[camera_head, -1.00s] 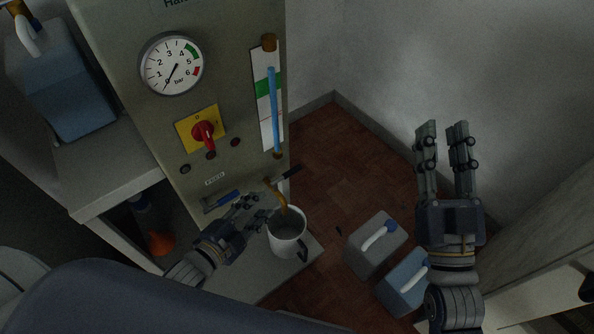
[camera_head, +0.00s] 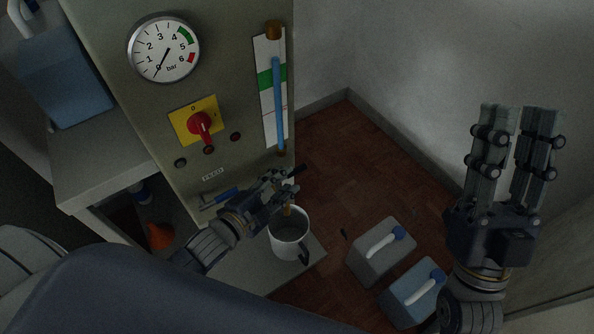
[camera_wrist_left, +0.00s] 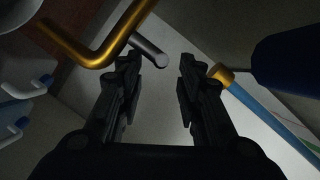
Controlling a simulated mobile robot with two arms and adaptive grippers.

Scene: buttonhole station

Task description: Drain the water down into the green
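The sight glass (camera_head: 279,105) on the grey panel holds a blue water column whose top stands above the green band (camera_head: 265,80). It also shows in the left wrist view (camera_wrist_left: 262,112), with a brass lower fitting. Below it, a dark drain lever (camera_head: 292,171) sits by a brass spout (camera_wrist_left: 100,50), over a white mug (camera_head: 290,247) on the ledge. My left gripper (camera_head: 286,187) is open beside the lever. In the left wrist view, the grey lever end (camera_wrist_left: 149,49) lies just ahead of the fingertips (camera_wrist_left: 160,62), not gripped. My right gripper (camera_head: 520,112) is open and empty.
Two jugs, grey (camera_head: 376,258) and blue (camera_head: 414,297), stand on the floor. An orange funnel (camera_head: 159,237) is under the shelf.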

